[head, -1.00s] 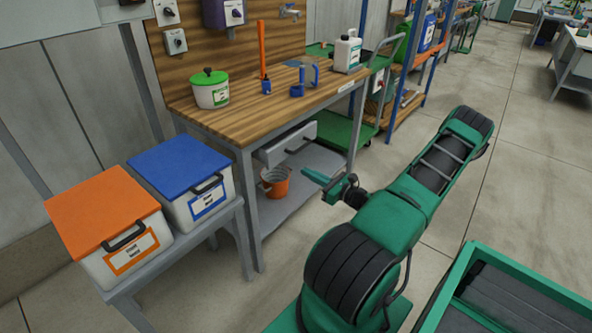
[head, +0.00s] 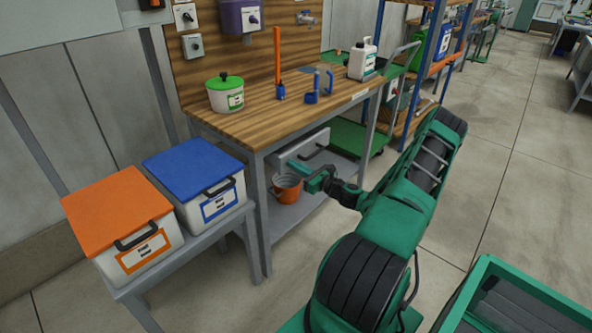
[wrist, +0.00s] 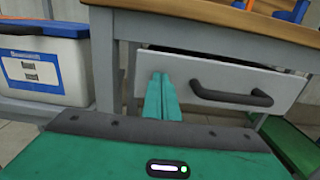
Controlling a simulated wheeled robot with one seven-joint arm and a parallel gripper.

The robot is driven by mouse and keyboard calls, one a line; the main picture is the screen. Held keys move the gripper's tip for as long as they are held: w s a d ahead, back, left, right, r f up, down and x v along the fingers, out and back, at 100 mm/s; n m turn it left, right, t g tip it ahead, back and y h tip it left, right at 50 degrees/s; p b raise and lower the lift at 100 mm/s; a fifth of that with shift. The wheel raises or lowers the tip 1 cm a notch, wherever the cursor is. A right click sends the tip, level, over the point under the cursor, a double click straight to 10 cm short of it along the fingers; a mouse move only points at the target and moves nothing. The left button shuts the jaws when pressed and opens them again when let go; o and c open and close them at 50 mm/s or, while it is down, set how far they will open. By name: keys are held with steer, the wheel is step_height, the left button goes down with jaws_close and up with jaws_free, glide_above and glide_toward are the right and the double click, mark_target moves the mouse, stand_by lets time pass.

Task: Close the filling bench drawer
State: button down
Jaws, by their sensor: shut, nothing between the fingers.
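The filling bench drawer (head: 302,150) hangs under the wooden-topped bench (head: 262,118). It has a light grey front with a dark bar handle. In the wrist view the drawer front (wrist: 222,72) stands out from the bench frame, with a dark gap above it, so it is partly open. The handle (wrist: 232,97) is to the right of my fingers. My gripper (head: 294,164) is shut and empty, its green fingers side by side. In the wrist view the fingertips (wrist: 160,78) overlap the left part of the drawer front; I cannot tell whether they touch it.
An orange bucket (head: 287,188) stands on the bench's lower shelf, just below my gripper. Blue-lidded (head: 195,170) and orange-lidded (head: 118,210) boxes sit on a low stand at left. The floor at right is open.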

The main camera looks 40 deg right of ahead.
mark_target(286, 160)
steer(key=w, duration=0.4)
steer(key=shift+w+a, duration=0.25)
steer(key=shift+w+d+r, duration=0.1)
steer(key=shift+r, duration=0.1)
steer(key=shift+r, duration=0.1)
steer(key=shift+s+f, duration=0.35)
steer(key=shift+s, duration=0.1)
steer(key=s+d, duration=0.1)
steer(key=s, duration=1.2)
steer(key=shift+s, duration=0.3)
